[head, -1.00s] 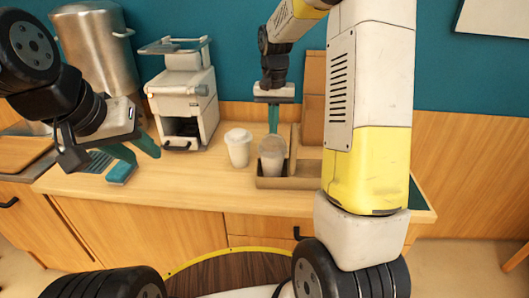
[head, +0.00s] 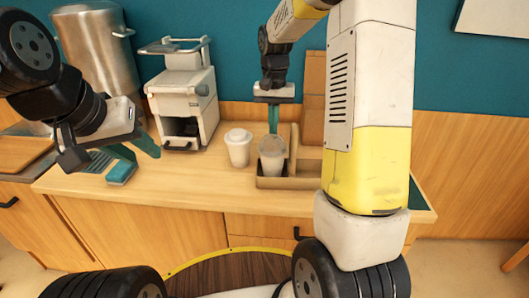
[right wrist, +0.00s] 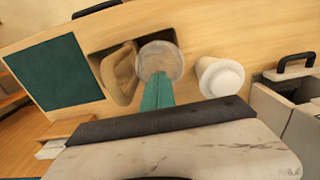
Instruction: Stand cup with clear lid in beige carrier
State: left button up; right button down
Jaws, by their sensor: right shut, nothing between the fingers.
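The cup with the clear lid (head: 271,158) stands upright in the left compartment of the beige carrier (head: 292,183). In the right wrist view the clear lid (right wrist: 160,59) shows round, with the carrier's handle (right wrist: 118,74) on its left. My right gripper (head: 273,130) is shut and empty, pointing down just behind the cup. Its teal fingers (right wrist: 157,92) show together beside the lid; whether they touch the cup I cannot tell. My left gripper (head: 139,167) is open and empty over the left part of the counter.
A cup with a white lid (head: 239,148) stands left of the carrier, also in the right wrist view (right wrist: 220,77). A white coffee machine (head: 184,105) and a steel urn (head: 97,50) stand behind on the left. The counter's front strip (head: 190,195) is clear.

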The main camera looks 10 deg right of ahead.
jog(key=shift+f, duration=0.85)
jog(key=shift+r, duration=0.1)
jog(key=shift+r, duration=2.25)
jog(key=shift+s+r, duration=0.1)
jog(key=s+a+r+n+t+y, duration=0.1)
jog(key=s+r+n+t, duration=0.1)
jog(key=s, duration=1)
jog(key=s+a+r+n+t+y, duration=0.1)
jog(key=s+r+t, duration=0.3)
jog(key=s, duration=0.8)
notch_tip(320, 180, up, 2)
jog(key=shift+r+n, duration=0.1)
jog(key=shift+n, duration=0.3)
